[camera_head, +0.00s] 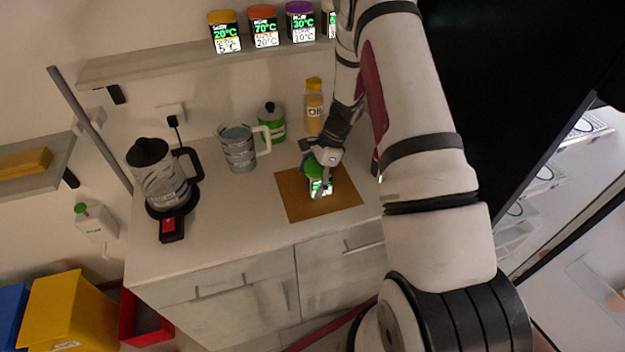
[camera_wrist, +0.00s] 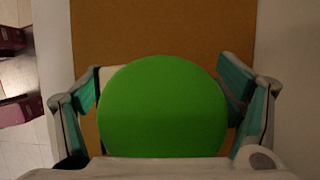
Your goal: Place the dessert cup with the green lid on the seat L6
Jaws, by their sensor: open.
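The dessert cup with the green lid (camera_head: 319,186) stands upright on a brown board on the counter. Its round green lid (camera_wrist: 162,106) fills the middle of the wrist view. My gripper (camera_head: 322,176) is right above and around the cup. In the wrist view my gripper (camera_wrist: 163,88) has one finger on each side of the lid, with gaps showing beside it. It is open. Other cups with yellow, orange and purple lids (camera_head: 300,22) stand on the wall shelf (camera_head: 185,66). I cannot make out a seat marked L6.
The brown board (camera_head: 290,203) lies at the counter's right. A pitcher (camera_head: 238,148), a green bottle (camera_head: 271,122) and an oil bottle (camera_head: 313,105) stand behind it. A kettle (camera_head: 160,180) is at the left. The front middle of the counter is clear.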

